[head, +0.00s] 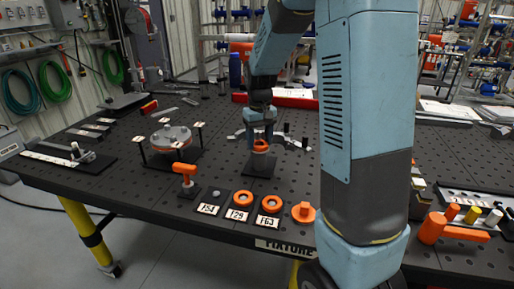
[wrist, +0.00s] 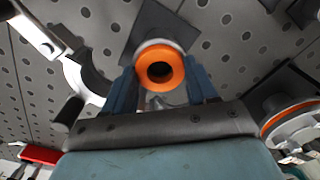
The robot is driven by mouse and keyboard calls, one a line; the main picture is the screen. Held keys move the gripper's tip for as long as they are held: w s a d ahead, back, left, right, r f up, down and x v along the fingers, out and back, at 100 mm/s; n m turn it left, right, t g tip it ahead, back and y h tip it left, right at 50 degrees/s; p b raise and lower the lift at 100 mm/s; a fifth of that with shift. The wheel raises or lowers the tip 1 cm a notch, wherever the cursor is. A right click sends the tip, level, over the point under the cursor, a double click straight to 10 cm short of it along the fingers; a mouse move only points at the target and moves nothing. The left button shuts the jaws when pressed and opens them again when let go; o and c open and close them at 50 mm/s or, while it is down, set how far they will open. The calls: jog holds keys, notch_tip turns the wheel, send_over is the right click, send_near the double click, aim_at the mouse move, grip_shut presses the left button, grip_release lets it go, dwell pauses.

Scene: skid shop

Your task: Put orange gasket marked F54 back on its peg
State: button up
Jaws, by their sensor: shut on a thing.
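An orange ring gasket (head: 261,146) is held between the fingers of my gripper (head: 260,138), over a dark square plate (head: 260,167). In the wrist view the gasket (wrist: 160,52) shows its dark centre hole, with a pale round part just behind it and a blue finger of my gripper (wrist: 160,88) on each side. I cannot tell whether it touches that part. At the table's front edge, a small bare peg (head: 215,193) stands behind the leftmost label card (head: 208,209), which seems to read F54. Two orange gaskets (head: 243,197) (head: 271,203) lie behind the other two cards.
An orange T-shaped handle (head: 185,172) stands left of the bare peg. An orange knob (head: 303,211) is right of the cards. Silver curved clamps (head: 290,141) lie close to my gripper.

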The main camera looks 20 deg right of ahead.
jog(key=shift+s+r, duration=0.1)
jog(key=shift+r, duration=2.7)
